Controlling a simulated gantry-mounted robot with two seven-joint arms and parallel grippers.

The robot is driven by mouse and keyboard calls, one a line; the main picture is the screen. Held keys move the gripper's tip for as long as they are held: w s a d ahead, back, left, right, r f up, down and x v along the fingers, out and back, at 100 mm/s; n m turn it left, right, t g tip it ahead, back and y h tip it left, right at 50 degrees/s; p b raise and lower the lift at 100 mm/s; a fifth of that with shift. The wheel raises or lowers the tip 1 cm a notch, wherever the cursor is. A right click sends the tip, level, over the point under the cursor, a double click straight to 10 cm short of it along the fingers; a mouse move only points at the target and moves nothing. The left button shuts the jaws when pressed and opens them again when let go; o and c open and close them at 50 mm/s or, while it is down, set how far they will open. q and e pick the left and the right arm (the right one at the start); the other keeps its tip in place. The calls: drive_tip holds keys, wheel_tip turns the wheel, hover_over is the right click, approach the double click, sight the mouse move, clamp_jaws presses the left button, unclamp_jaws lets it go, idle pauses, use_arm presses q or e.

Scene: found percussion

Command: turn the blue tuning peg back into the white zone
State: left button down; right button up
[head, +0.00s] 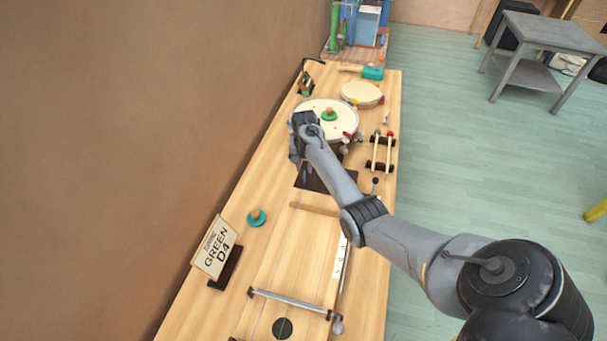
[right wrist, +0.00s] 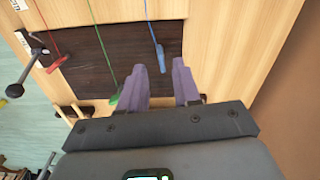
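The blue tuning peg (right wrist: 161,58) sits at the end of a blue string over a dark board (right wrist: 85,55) in the right wrist view. My right gripper (right wrist: 160,70) is open, and the peg's near end lies between its two fingertips; I cannot tell whether they touch it. A green peg (right wrist: 113,98) lies by the left finger, and a red peg (right wrist: 58,63) is farther left. In the head view, my right gripper (head: 299,163) is beside the drum and hides the pegs. I cannot make out a white zone. My left gripper is not in view.
The wooden bench (head: 265,265) runs along a brown wall. A round drum (head: 345,112) stands beyond the gripper. A sign (head: 215,248) reading "GREEN D4" and a teal knob (head: 257,217) are at the left. A metal bar (head: 290,302) crosses the near end.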

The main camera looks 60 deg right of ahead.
sight(304, 176)
drive_tip(key=shift+f, duration=2.05)
clamp_jaws()
